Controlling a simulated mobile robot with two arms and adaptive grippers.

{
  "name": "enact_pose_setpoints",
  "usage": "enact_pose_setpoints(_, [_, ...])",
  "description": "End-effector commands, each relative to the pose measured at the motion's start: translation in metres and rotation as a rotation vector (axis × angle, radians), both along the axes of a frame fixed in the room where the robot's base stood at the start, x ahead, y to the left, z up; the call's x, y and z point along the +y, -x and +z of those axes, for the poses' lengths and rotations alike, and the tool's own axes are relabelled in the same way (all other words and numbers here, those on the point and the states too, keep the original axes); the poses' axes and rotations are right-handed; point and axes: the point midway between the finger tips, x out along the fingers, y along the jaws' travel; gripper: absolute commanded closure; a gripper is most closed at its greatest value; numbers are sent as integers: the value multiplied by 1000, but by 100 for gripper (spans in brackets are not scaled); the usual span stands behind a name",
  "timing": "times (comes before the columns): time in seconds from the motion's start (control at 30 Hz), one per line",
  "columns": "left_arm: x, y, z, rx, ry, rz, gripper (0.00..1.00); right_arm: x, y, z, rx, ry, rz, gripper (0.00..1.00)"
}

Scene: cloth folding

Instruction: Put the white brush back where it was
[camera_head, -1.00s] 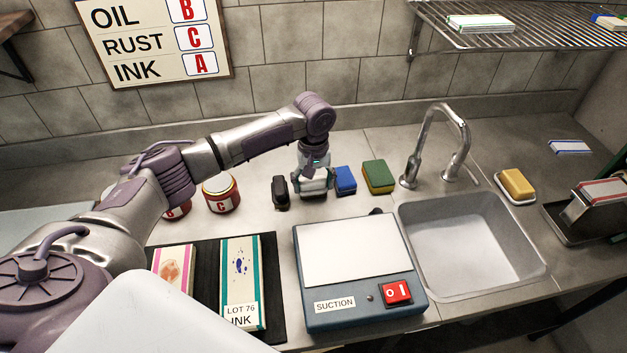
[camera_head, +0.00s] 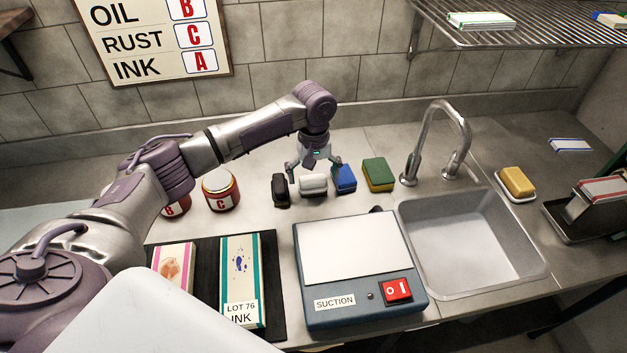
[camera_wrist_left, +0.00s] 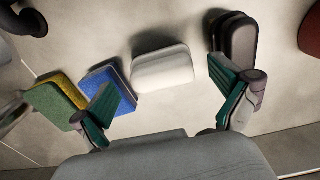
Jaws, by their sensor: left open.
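The white brush (camera_head: 313,184) lies on the counter between a black brush (camera_head: 280,190) and a blue sponge or brush (camera_head: 345,178). My left gripper (camera_head: 314,173) is open just above and behind the white brush, its fingers spread wide. In the left wrist view the white brush (camera_wrist_left: 162,68) lies beyond the two open fingers (camera_wrist_left: 166,105), with clear counter between and nothing gripped. The right gripper does not show.
A green and yellow sponge (camera_head: 378,175) sits right of the blue item. The suction box (camera_head: 345,315) stands in front and the sink (camera_head: 470,240) lies to the right. Red jars, including jar C (camera_head: 221,190), stand left. A tray (camera_head: 272,300) holds two cloth pieces.

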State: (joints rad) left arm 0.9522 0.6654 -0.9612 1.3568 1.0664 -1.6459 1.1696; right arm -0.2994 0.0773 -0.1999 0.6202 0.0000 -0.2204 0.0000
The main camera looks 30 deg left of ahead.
Motion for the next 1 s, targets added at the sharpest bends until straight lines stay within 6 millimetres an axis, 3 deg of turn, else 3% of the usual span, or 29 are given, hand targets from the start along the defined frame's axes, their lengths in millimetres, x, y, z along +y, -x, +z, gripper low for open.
enact_pose_setpoints(0.3, [0,-1,68,-4,2,-1,1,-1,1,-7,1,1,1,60])
enact_pose_setpoints(0.5, [0,-1,94,-1,2,0,1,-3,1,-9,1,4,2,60])
enact_pose_setpoints(1.0, [0,0,101,0,1,0,1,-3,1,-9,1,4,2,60])
